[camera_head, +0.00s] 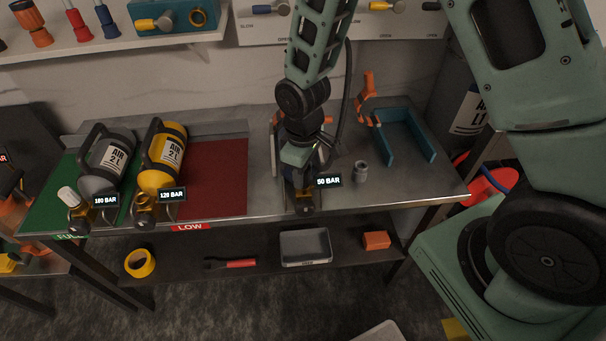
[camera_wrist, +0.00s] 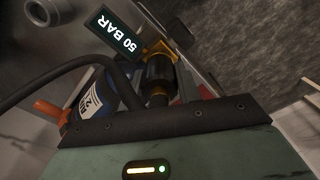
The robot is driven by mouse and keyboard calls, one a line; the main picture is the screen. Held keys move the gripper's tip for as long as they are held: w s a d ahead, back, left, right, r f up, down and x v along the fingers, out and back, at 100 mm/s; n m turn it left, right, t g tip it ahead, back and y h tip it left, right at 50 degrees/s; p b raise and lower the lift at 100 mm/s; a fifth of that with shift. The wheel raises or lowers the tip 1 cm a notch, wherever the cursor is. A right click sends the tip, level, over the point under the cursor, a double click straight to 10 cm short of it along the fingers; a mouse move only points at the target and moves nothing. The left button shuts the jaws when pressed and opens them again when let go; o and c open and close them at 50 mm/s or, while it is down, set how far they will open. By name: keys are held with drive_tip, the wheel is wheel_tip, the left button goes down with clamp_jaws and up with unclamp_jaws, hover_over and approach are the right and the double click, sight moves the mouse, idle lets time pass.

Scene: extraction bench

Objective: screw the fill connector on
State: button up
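A blue cylinder (camera_wrist: 92,101) with a white label lies under my gripper, mostly hidden by my arm in the head view. Its brass valve (camera_wrist: 157,47) points to the bench's front edge and also shows in the head view (camera_head: 305,193). A black connector body (camera_wrist: 159,72) meets the valve in line; whether it is threaded on I cannot tell. A black hose (camera_wrist: 66,71) curves in to the connector and hangs beside my arm in the head view (camera_head: 345,100).
A "50 BAR" tag (camera_head: 329,181) floats by the valve. A grey knurled fitting (camera_head: 361,172) stands to the right, before a blue open bracket (camera_head: 430,151). An orange clamp (camera_head: 367,88) stands behind.

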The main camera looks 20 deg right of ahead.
drive_tip(key=shift+c, duration=0.6)
drive_tip(key=m, duration=0.6)
drive_tip(key=m+p, duration=0.2)
drive_tip(key=m, duration=0.4)
drive_tip(key=shift+r+m, duration=0.15)
drive_tip(key=shift+m, duration=0.25)
drive_tip(key=m+p, duration=0.3)
drive_tip(key=m, duration=0.4)
drive_tip(key=m+p, duration=0.2)
drive_tip(key=m, duration=0.3)
drive_tip(key=shift+p, duration=0.3)
drive_tip(key=m, duration=0.3)
drive_tip(key=shift+f+p, duration=0.25)
drive_tip(key=shift+p, duration=0.1)
